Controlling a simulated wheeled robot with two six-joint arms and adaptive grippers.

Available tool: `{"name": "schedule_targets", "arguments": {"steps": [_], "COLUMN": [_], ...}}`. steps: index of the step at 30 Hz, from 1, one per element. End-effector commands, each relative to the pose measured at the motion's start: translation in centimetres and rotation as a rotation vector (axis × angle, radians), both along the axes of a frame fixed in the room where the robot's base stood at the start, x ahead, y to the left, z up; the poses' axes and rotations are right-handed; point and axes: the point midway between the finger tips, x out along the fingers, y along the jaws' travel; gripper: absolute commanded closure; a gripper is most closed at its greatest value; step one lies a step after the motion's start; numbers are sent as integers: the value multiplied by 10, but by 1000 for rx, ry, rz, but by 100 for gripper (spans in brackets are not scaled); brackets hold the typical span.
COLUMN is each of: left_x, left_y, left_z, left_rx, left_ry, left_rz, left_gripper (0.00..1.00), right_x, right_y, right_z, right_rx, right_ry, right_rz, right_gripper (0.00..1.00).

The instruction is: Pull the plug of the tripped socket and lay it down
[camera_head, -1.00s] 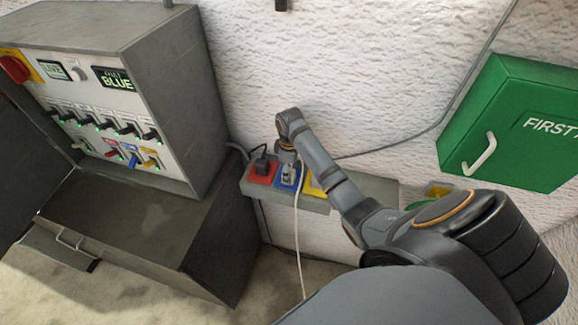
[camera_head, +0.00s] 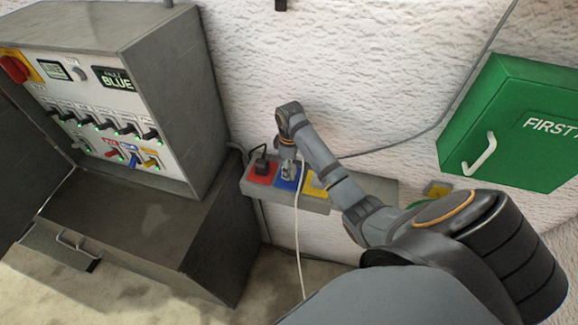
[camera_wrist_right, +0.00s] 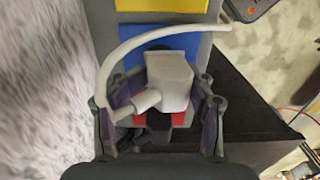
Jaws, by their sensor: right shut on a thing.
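The display (camera_head: 118,79) on the grey cabinet reads BLUE. The blue socket (camera_head: 277,183) is the middle one on a grey strip (camera_head: 300,201) along the wall, between the red socket (camera_head: 262,174) and the yellow socket (camera_head: 316,188). My right gripper (camera_head: 288,166) is at the blue socket, shut on a pale grey plug (camera_wrist_right: 168,82) with a white cable (camera_head: 297,235). In the right wrist view the plug sits between both fingers, with the blue plate (camera_wrist_right: 195,47) behind it. I cannot tell whether its pins are in the socket. My left gripper is not in view.
A black plug (camera_head: 261,160) stands in the red socket, close beside my gripper. The cabinet (camera_head: 170,95), with several switches, is to the left. A green first-aid box (camera_head: 520,125) hangs on the wall at right. The floor (camera_head: 275,285) below the strip is clear near the cable.

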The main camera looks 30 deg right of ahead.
Motion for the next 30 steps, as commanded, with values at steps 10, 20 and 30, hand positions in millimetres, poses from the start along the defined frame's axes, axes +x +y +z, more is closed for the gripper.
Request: {"name": "schedule_targets", "arguments": {"steps": [10, 20, 30], "left_x": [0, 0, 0], "left_y": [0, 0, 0], "left_z": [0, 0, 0], "left_rx": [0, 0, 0], "left_ry": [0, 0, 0], "left_rz": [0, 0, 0], "left_gripper": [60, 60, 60], "right_x": [0, 0, 0], "right_y": [0, 0, 0], "right_z": [15, 28, 39], "right_rx": [-1, -2, -1], "right_ry": [-2, -1, -1], "right_rz": [0, 0, 0], "right_gripper": [97, 97, 97]}}
